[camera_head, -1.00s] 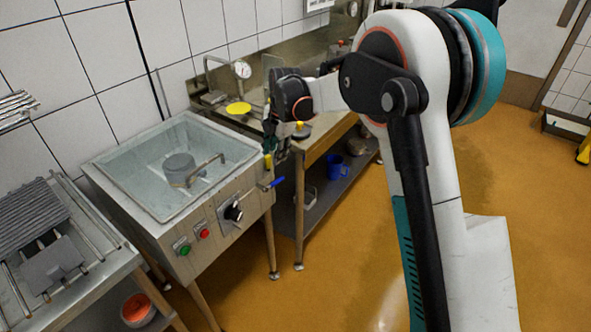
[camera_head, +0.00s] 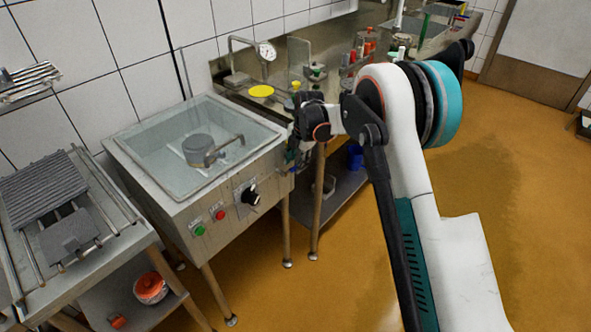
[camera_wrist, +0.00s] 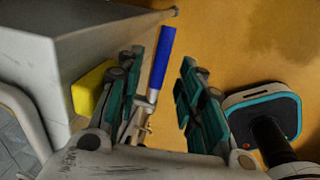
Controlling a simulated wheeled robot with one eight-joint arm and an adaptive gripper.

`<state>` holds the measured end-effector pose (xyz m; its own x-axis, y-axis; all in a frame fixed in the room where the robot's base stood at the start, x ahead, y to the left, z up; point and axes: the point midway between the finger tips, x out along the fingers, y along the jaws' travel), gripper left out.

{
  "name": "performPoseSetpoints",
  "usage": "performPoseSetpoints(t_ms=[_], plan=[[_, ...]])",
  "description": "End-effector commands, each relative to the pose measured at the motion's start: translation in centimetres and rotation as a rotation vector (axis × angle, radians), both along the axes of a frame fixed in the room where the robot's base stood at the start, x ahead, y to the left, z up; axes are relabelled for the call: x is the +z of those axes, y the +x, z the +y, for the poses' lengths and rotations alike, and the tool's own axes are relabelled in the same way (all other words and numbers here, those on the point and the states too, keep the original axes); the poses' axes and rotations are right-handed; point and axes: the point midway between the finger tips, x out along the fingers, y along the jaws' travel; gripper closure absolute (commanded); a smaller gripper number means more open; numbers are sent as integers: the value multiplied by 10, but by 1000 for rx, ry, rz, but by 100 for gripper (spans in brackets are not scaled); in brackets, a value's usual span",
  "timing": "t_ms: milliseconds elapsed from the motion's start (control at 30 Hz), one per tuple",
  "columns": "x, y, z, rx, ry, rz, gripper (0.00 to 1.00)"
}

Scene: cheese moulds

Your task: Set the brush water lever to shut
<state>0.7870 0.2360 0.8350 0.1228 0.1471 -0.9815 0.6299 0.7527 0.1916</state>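The brush water lever has a blue handle (camera_wrist: 162,58) in the wrist view. It rises from a brass-coloured valve (camera_wrist: 140,128) beside the grey basin. My gripper (camera_wrist: 161,64) is open, with one teal-padded finger on each side of the handle. The handle lies nearer the left finger; I cannot tell whether they touch. In the head view my gripper (camera_head: 293,158) is at the right front corner of the basin (camera_head: 195,185) and hides the lever.
A yellow block (camera_wrist: 88,88) sits left of the fingers in the wrist view. The basin front has a green button (camera_head: 199,231), a red button (camera_head: 219,215) and a black knob (camera_head: 250,196). A counter with a lower shelf (camera_head: 345,190) stands right of the basin. The floor in front is open.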

Motion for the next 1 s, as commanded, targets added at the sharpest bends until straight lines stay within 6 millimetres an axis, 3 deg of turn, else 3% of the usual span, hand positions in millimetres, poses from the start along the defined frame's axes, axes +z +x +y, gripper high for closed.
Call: performPoseSetpoints(t_ms=[200,567,733,1000], plan=[[-24,3,4,0,0,0,65],[-28,4,4,-1,0,0,65],[-28,4,4,-1,0,0,99],[-30,4,3,-3,16,23,100]])
